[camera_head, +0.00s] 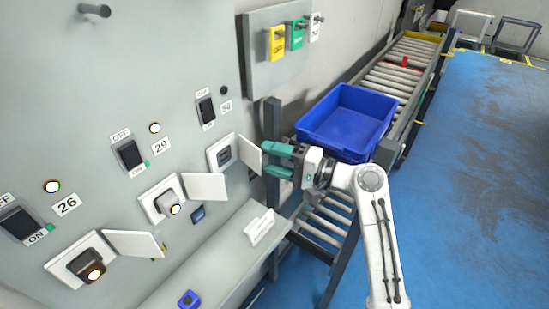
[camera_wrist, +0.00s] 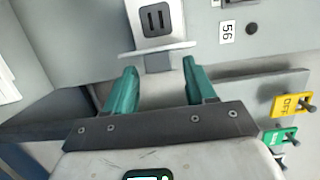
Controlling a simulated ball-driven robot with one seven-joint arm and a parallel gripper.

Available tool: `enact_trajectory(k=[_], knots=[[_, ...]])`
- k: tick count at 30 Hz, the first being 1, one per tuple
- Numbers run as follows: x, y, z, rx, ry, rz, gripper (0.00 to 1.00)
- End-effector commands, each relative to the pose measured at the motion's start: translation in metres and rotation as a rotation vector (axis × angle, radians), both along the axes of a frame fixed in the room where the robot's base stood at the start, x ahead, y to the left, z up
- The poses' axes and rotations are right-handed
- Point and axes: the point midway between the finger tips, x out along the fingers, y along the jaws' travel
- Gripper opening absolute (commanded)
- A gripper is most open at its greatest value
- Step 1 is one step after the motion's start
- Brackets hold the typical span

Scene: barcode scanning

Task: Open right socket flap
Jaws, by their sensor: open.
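The right socket (camera_head: 222,154) is on the grey wall panel below the switch marked 56. Its slotted face shows in the wrist view (camera_wrist: 157,20). Its white flap (camera_head: 248,157) is swung open to the right and stands out from the panel. In the wrist view the flap is nearly edge-on (camera_wrist: 157,51), just beyond my fingertips. My gripper (camera_head: 267,159), with green fingers, is open and empty, just right of the flap's outer edge. It also shows in the wrist view (camera_wrist: 160,66). I cannot tell whether a fingertip touches the flap.
The middle socket (camera_head: 160,198) and left socket (camera_head: 82,262) have plugs in them and open flaps. A blue crate (camera_head: 345,145) sits on the roller conveyor (camera_head: 390,80) right behind my gripper. A grey ledge (camera_head: 215,258) runs below the panel. Blue floor is clear at right.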

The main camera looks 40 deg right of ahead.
Motion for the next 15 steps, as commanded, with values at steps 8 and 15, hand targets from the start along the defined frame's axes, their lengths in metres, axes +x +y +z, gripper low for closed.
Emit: enact_trajectory(k=[8, 15], knots=[[-0.012, -0.008, -0.002, 0.000, 0.000, -0.001, 0.55], [-0.051, -0.032, -0.003, 0.000, 0.000, -0.004, 0.55]])
